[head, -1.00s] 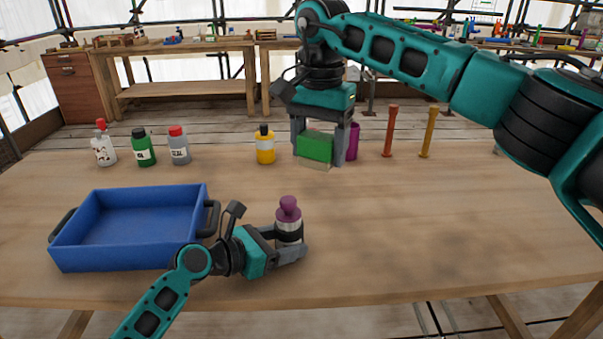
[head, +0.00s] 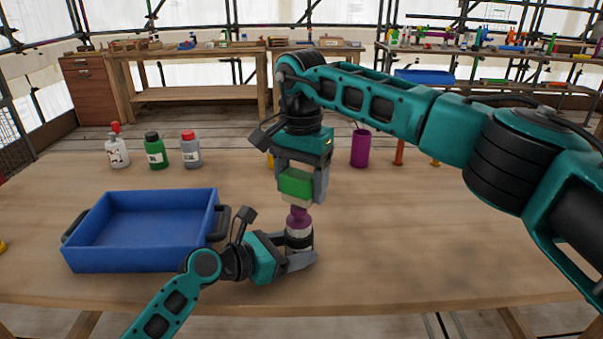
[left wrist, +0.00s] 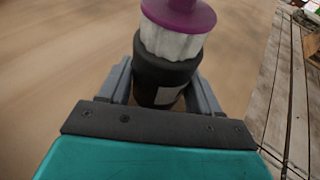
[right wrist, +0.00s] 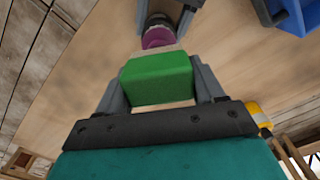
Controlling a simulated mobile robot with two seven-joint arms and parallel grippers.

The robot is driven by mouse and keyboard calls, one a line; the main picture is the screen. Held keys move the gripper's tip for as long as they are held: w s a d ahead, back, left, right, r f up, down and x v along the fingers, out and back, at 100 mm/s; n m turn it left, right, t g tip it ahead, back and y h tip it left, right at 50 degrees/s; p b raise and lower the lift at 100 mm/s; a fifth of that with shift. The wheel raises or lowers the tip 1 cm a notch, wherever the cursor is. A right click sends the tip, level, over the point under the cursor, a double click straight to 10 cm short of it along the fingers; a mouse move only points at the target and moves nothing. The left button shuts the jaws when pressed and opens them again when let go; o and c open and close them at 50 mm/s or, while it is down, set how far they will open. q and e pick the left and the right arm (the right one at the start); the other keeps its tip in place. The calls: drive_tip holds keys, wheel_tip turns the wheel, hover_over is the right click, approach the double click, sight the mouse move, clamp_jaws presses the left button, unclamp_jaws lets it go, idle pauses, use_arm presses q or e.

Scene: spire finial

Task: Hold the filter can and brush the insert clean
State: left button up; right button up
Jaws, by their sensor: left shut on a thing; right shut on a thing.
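The filter can (left wrist: 158,78) is dark with a pale label and stands upright on the table. Its insert (left wrist: 173,44) is white and pleated under a purple cap (left wrist: 180,14). My left gripper (head: 300,259) is shut around the can, low at the table. My right gripper (head: 297,192) is shut on the brush (right wrist: 157,80), a green block with a pale bristle side. The brush is just above the purple cap in the head view, and the right wrist view shows the cap (right wrist: 158,37) close beyond it. I cannot tell whether they touch.
A blue tray (head: 70,255) stands left of the can. White, green (head: 155,152) and grey bottles stand behind it. A purple cylinder (head: 360,148) and an orange-red post (head: 399,152) stand at the back. The table's right half is mostly clear.

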drive_tip(key=shift+f, duration=0.6)
idle(1.0)
drive_tip(key=shift+a, duration=0.15)
drive_tip(key=shift+a+r, duration=0.1)
drive_tip(key=shift+a, duration=0.3)
drive_tip(key=shift+d, duration=1.1)
drive_tip(key=shift+a, duration=0.15)
drive_tip(key=shift+a, duration=0.95)
drive_tip(key=shift+d, duration=1.1)
drive_tip(key=shift+a, duration=0.15)
